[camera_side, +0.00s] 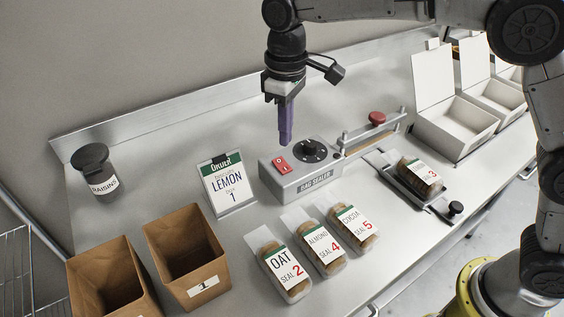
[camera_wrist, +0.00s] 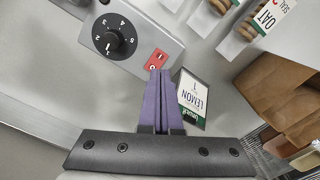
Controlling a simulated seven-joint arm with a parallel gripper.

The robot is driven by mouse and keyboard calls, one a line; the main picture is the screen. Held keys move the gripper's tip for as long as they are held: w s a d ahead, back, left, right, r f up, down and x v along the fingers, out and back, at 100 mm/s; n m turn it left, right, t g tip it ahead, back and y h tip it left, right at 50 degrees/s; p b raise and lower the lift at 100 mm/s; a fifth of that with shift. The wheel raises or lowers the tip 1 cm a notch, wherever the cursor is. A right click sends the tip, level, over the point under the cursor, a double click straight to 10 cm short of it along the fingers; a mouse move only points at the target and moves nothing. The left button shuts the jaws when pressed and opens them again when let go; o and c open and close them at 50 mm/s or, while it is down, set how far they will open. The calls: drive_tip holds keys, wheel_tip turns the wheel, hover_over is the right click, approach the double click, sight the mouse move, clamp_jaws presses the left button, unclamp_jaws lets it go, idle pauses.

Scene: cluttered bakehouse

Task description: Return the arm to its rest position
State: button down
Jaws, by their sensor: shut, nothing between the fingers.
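My gripper (camera_side: 285,138) hangs pointing down in the side view, its purple fingers shut with nothing between them. It is above the back left part of the grey bag sealer (camera_side: 312,185), near the red rocker switch (camera_side: 282,165). In the wrist view the shut fingers (camera_wrist: 160,75) point towards the same red switch (camera_wrist: 157,60) and the sealer's black dial (camera_wrist: 114,36). I cannot tell whether the fingertips touch the sealer; in the side view they look a little above it. My arm reaches in from the upper right of the side view.
An order card (camera_side: 228,186) reading LEMON 1 stands left of the sealer. Bags marked OAT (camera_side: 282,268), ALMOND (camera_side: 322,246) and COCOA (camera_side: 353,228) lie in front. Another bag (camera_side: 421,174) sits on the sealer's tray. Paper bags (camera_side: 186,258), a raisin jar (camera_side: 101,182) and white boxes (camera_side: 455,126) flank them.

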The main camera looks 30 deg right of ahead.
drive_tip(key=shift+r, duration=0.1)
drive_tip(key=s+d+r+m+t, duration=0.3)
drive_tip(key=s+d+r, duration=0.7)
drive_tip(key=d+r, duration=0.35)
drive_tip(key=s+d+f+m+t, duration=0.1)
drive_tip(key=s+d+f, duration=0.15)
drive_tip(key=s, duration=0.35)
drive_tip(key=s+d+f+m+t, duration=0.1)
drive_tip(key=s+d, duration=0.3)
drive_tip(key=s, duration=0.3)
drive_tip(key=s+f+m, duration=0.1)
drive_tip(key=s+f, duration=0.3)
drive_tip(key=f, duration=0.3)
drive_tip(key=shift+s+d+f+t, duration=0.15)
drive_tip(key=shift+s+f+t, duration=0.15)
drive_tip(key=shift+f, duration=0.05)
